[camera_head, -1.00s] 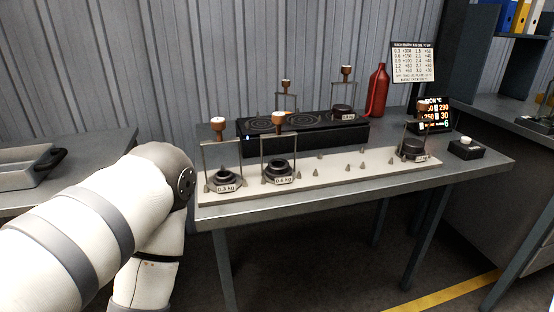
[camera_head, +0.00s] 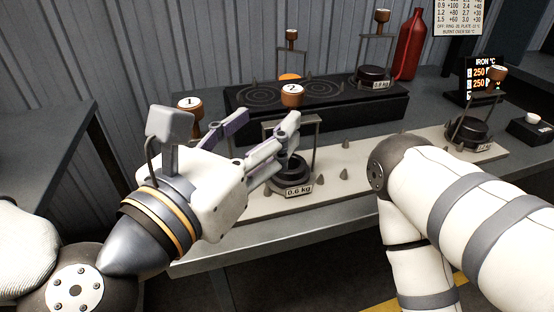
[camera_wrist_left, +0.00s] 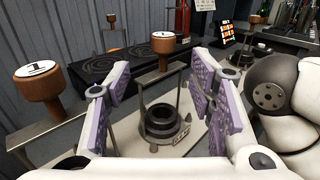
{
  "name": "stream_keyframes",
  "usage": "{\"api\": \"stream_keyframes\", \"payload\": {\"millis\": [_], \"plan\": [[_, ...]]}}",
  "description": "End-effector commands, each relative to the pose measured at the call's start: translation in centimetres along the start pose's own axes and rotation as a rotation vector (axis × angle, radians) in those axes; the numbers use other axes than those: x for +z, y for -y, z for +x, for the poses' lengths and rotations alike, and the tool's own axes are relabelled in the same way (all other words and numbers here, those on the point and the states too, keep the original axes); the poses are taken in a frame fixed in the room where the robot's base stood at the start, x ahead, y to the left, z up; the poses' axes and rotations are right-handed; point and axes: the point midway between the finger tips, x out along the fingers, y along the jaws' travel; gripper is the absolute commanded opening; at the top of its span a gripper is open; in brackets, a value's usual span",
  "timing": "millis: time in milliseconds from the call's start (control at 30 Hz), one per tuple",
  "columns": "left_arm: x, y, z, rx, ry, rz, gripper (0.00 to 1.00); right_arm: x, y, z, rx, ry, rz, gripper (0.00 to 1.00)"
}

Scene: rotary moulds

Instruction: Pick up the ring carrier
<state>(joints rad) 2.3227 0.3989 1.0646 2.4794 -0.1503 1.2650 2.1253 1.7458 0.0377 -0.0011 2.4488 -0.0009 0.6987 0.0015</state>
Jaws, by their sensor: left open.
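Several carriers stand here, each a thin metal frame with a wooden knob; I cannot tell which is meant. Carrier 2 (camera_head: 292,96) stands upright on the pale rack, its frame around a dark ring mould marked 0.6 kg (camera_head: 291,172). My left gripper (camera_head: 265,125) is open and empty, on the near left side of carrier 2. In the left wrist view, carrier 2 (camera_wrist_left: 163,42) shows between the spread fingers, apart from them. Carrier 1 (camera_head: 190,104) is left of it, its lower part hidden by my gripper. My right gripper is not in view.
A black hotplate (camera_head: 330,108) stands behind the rack (camera_head: 350,160), with two more carriers around it and an orange disc (camera_head: 290,77). A red bottle (camera_head: 410,45) is at the back. Another carrier (camera_head: 496,75) is at the right. My right arm covers the front right.

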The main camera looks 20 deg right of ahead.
Motion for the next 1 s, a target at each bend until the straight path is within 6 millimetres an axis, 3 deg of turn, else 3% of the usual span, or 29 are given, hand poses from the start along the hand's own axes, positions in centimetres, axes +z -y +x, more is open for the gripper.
{"api": "stream_keyframes", "payload": {"millis": [33, 133, 233, 533, 800, 867, 1000], "plan": [[-1.9, -0.2, 0.7, -0.003, -0.015, -0.016, 0.49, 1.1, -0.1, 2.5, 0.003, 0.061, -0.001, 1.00], [-1.3, 0.2, 1.1, -0.006, -0.005, -0.002, 0.49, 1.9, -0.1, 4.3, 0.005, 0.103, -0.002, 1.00], [0.0, 0.3, 2.6, -0.004, 0.003, 0.008, 0.49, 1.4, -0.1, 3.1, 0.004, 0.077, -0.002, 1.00], [0.3, 0.7, 7.4, -0.004, 0.006, 0.012, 0.49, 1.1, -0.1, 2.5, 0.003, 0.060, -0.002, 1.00], [0.2, 0.6, 8.3, -0.004, 0.004, 0.010, 0.49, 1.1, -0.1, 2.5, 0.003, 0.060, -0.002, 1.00], [0.2, 0.6, 8.3, -0.004, 0.004, 0.010, 0.40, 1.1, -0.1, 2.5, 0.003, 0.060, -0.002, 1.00], [0.2, 0.6, 8.2, -0.004, 0.003, 0.009, 0.08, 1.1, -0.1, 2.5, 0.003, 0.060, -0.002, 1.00]]}}
